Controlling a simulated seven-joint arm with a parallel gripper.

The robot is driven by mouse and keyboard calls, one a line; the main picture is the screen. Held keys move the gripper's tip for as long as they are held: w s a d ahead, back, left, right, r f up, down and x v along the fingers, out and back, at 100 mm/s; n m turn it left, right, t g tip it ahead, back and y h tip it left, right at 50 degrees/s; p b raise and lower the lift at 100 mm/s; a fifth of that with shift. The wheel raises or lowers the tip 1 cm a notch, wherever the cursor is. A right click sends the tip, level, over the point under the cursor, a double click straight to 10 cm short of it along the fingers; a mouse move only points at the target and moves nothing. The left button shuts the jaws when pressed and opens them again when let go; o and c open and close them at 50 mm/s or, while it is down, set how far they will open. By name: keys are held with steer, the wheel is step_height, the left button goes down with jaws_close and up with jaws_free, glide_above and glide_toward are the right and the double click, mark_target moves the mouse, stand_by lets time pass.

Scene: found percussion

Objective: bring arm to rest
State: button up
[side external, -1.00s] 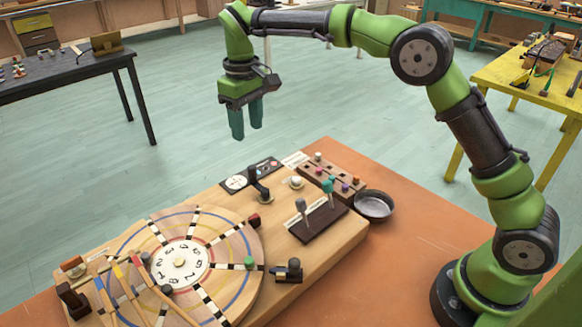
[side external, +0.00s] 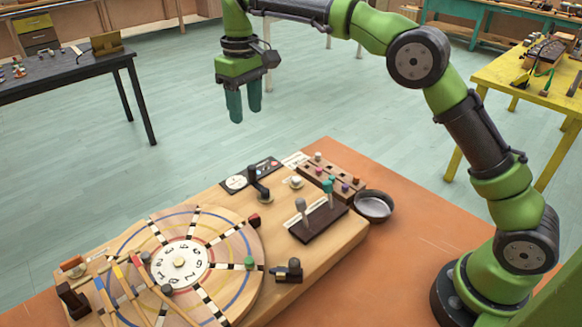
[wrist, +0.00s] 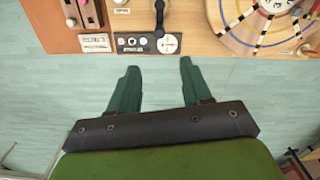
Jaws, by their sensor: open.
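My gripper (side external: 245,106) hangs in the air with its two teal fingers pointing down, above and behind the far edge of the wooden percussion board. It is open and empty. In the wrist view my gripper (wrist: 158,80) shows a clear gap between its fingers, with floor behind them. The percussion board (side external: 325,250) lies on the orange table and carries a round numbered wheel (side external: 235,225), a black lever (side external: 257,182) and a dark block with upright levers (side external: 318,222). No part of the board touches my gripper.
A dark round bowl (side external: 373,206) sits on the orange table (side external: 420,245) beside a row of coloured pegs (side external: 330,180). A black table (side external: 70,78) stands at the far left and a yellow table (side external: 505,75) at the right. The floor between them is open.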

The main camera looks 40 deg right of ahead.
steer(key=s+d+m+t+y, duration=0.1)
steer(key=s+d+m+t, duration=0.2)
steer(key=s, duration=1.1)
steer(key=s+d+m+t+y, duration=0.1)
steer(key=s+d+m+t, duration=0.2)
steer(key=s, duration=1.1)
steer(key=d+t, duration=0.1)
steer(key=d, duration=0.2)
steer(key=shift+d+f, duration=0.15)
